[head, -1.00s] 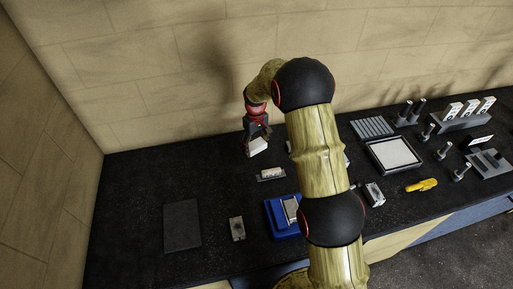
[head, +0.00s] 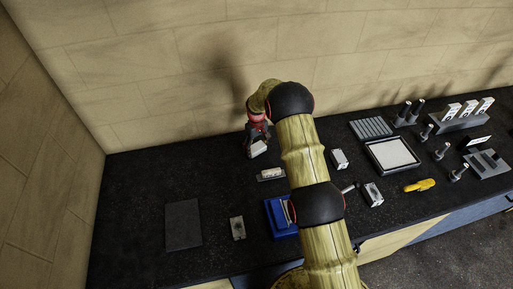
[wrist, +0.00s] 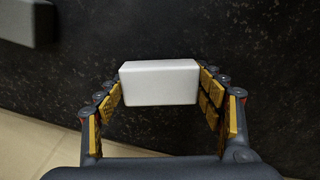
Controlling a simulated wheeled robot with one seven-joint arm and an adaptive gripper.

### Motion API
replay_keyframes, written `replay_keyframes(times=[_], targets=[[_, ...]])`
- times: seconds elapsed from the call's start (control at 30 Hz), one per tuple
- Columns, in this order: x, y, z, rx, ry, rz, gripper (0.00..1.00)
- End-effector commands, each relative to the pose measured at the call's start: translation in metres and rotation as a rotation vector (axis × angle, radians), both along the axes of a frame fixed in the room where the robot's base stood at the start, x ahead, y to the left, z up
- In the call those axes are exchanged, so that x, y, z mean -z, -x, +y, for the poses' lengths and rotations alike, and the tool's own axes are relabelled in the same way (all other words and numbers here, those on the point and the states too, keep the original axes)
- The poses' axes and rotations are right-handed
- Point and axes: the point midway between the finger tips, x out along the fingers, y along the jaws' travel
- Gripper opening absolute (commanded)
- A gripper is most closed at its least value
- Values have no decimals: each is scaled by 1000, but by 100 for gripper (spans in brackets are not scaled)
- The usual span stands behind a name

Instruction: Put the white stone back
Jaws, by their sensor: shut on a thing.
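The white stone (wrist: 160,83) is a pale rectangular block. In the wrist view it sits between the yellow-padded fingers of my gripper (wrist: 161,92), which is shut on it. In the head view the white stone (head: 258,149) hangs below my gripper (head: 256,143) near the back wall, over the dark bench top. The gap between stone and bench is hard to judge. A grey holder with a white piece (head: 270,174) lies just in front of the stone.
A blue block (head: 279,218) stands near the front, partly hidden by my arm. A dark flat plate (head: 183,225) and a small metal block (head: 237,228) lie at left. A white-topped tray (head: 394,153) and a yellow tool (head: 420,185) are at right. The back left bench is clear.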

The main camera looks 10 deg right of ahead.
Motion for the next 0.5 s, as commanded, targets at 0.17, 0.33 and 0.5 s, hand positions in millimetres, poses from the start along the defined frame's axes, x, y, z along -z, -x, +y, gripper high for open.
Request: replay_keyframes(times=[0.17, 0.33, 0.5], targets=[[2, -1, 0, 0, 0, -2, 36], [4, -1, 0, 0, 0, -2, 36], [5, 0, 0, 0, 0, -1, 74]])
